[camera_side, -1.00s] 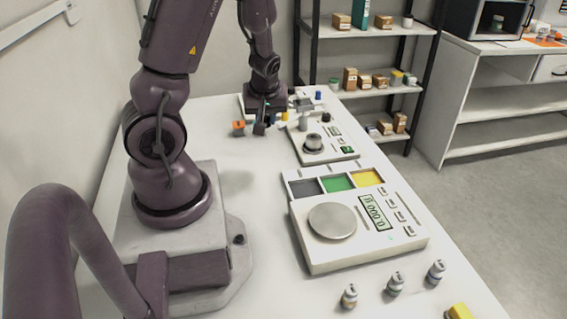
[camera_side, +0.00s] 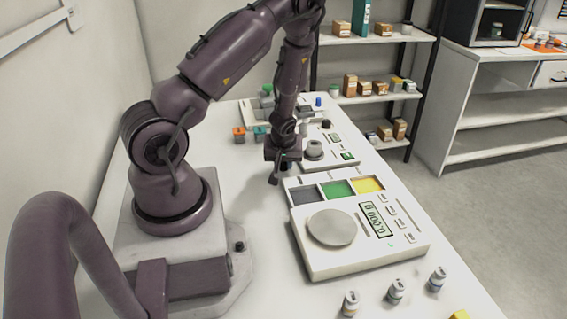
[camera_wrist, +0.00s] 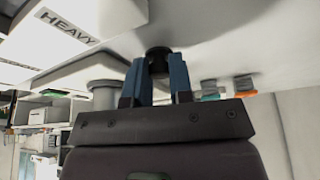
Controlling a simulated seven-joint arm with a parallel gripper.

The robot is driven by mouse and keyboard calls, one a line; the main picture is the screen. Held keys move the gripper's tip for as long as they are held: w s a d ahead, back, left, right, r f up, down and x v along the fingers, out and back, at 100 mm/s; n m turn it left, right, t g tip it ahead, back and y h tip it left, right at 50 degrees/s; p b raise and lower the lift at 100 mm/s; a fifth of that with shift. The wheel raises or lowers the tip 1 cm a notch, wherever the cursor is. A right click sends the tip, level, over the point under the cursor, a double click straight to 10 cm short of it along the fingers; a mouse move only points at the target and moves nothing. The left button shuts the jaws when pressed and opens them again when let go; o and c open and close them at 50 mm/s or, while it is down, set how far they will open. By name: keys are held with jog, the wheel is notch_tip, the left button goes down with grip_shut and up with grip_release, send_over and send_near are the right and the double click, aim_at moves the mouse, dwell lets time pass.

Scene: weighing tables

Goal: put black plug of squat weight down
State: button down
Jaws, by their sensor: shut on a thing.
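My gripper (camera_side: 280,172) points down low over the white table, left of the grey, green and yellow tray. In the wrist view its two blue fingers (camera_wrist: 159,66) are shut on a small dark round thing, which looks like the black plug (camera_wrist: 158,53). The plug sits between the fingertips. In the side view the plug is hidden by the fingers, and I cannot tell whether it touches the table. I cannot pick out the squat weight for certain.
A large scale (camera_side: 300,252) reading 0.000 stands in front, by the three-colour tray (camera_side: 291,183). A smaller scale (camera_side: 345,163) bears a grey cylinder (camera_side: 314,149). Orange (camera_side: 238,133) and teal (camera_side: 260,132) items stand behind left. A HEAVY label (camera_wrist: 68,24) shows. Table left of the tray is clear.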

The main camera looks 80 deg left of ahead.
jog(key=shift+f, duration=0.3)
jog(key=shift+f, duration=0.15)
jog(key=c, duration=1)
grip_release()
jog(key=w+d+r+m+t+h, duration=0.1)
jog(key=d+r+m, duration=0.2)
jog(key=d+r, duration=0.65)
jog(key=w+d+r+m+t+h, duration=0.1)
jog(key=d+r+m+t+h, duration=0.15)
jog(key=d+r, duration=0.7)
jog(key=s+d+r+m, duration=0.2)
jog(key=r+m, duration=0.1)
jog(key=r, duration=0.2)
jog(key=s+d+r+m, duration=0.2)
jog(key=s+r+m, duration=0.1)
jog(key=r, duration=0.2)
jog(key=s+d+r+m+t, duration=0.1)
jog(key=s+d+r+m, duration=0.1)
jog(key=r, duration=0.3)
jog(key=shift+s+d+r+m+h, duration=0.15)
jog(key=shift+d+r+m+h, duration=0.15)
jog(key=shift+d+m, duration=0.35)
